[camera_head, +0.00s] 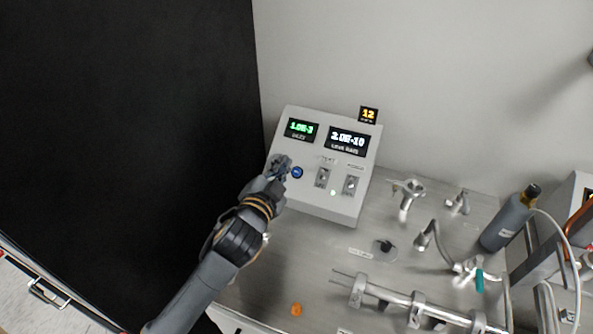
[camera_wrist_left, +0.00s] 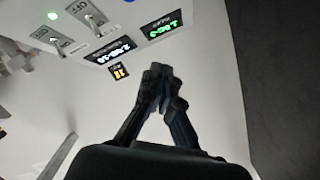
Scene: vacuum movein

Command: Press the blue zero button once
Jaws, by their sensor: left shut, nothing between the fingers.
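The blue zero button (camera_head: 297,172) is a small round knob on the sloped front of a light grey control box (camera_head: 318,208). The shut fingers also show in the left wrist view (camera_wrist_left: 158,74). My right gripper is not in view.
The box has a green display (camera_head: 300,130), a white display (camera_head: 348,141) and two toggle switches beside the button. A small orange display (camera_head: 368,115) stands behind. Metal pipe fittings, a grey cylinder (camera_head: 505,222) and an orange cap (camera_head: 296,310) are on the bench.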

